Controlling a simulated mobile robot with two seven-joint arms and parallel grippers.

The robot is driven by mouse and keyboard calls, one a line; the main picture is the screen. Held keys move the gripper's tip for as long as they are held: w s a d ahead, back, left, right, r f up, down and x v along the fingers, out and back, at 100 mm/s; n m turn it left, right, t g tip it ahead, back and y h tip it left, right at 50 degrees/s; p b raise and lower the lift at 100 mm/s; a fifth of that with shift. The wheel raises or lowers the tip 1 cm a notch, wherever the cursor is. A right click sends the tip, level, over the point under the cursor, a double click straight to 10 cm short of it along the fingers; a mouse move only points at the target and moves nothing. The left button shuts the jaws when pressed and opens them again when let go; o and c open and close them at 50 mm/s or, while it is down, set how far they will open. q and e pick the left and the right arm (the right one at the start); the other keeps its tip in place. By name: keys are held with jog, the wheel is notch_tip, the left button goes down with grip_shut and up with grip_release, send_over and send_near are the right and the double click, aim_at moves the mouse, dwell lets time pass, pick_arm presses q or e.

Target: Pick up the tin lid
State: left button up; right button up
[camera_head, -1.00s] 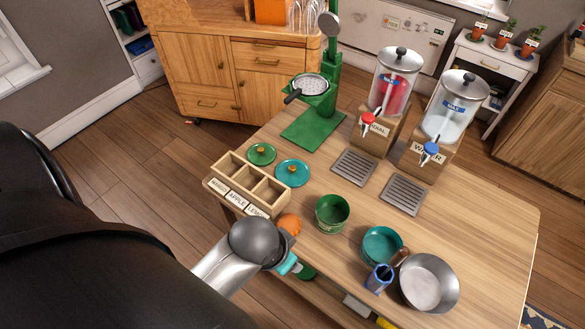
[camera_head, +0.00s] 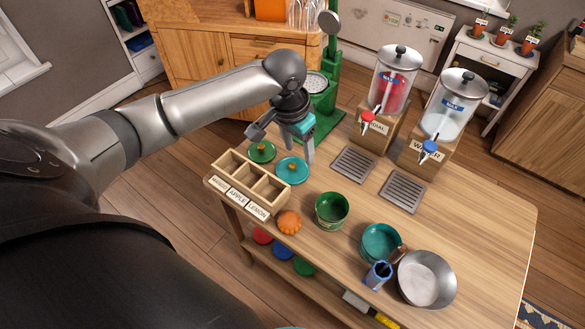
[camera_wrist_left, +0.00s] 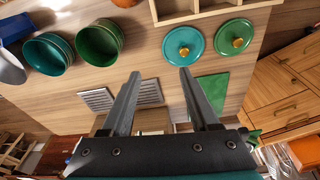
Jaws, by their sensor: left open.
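Two round lids with gold knobs lie flat on the table: a teal lid (camera_head: 292,172) and a green lid (camera_head: 261,152) beside it. They also show in the left wrist view, the teal lid (camera_wrist_left: 178,50) just beyond the tip of one finger and the green lid (camera_wrist_left: 235,43) farther right. My left gripper (camera_head: 283,148) is open and empty above the table near both lids. Its two fingers (camera_wrist_left: 160,72) are spread apart in the wrist view, and neither appears to hold a lid. My right gripper is not in view.
A wooden divided box (camera_head: 277,190) stands beside the lids, with an orange fruit (camera_head: 289,222) near it. A green press (camera_head: 322,110) stands behind. A green tin (camera_head: 332,211), a teal tin (camera_head: 381,243), a pan (camera_head: 427,279) and two dispensers (camera_head: 388,80) occupy the right side.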

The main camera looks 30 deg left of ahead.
pick_arm(q)
jog(key=w+a+r+n, duration=0.1)
jog(key=w+a+r, duration=0.1)
jog(key=a, duration=0.2)
jog(key=b, duration=0.3)
send_over(292, 165)
jog(key=f, duration=0.9)
jog(key=shift+s+d+f, duration=0.15)
jog(key=shift+s, duration=0.25)
jog(key=f, duration=0.1)
jog(key=f+b, duration=0.1)
jog(key=f, duration=0.1)
jog(key=f+b, duration=0.1)
jog(key=shift+w+f, duration=0.2)
jog(key=shift+w, duration=0.05)
jog(key=shift+f, duration=0.3)
jog(key=c, duration=0.4)
grip_shut()
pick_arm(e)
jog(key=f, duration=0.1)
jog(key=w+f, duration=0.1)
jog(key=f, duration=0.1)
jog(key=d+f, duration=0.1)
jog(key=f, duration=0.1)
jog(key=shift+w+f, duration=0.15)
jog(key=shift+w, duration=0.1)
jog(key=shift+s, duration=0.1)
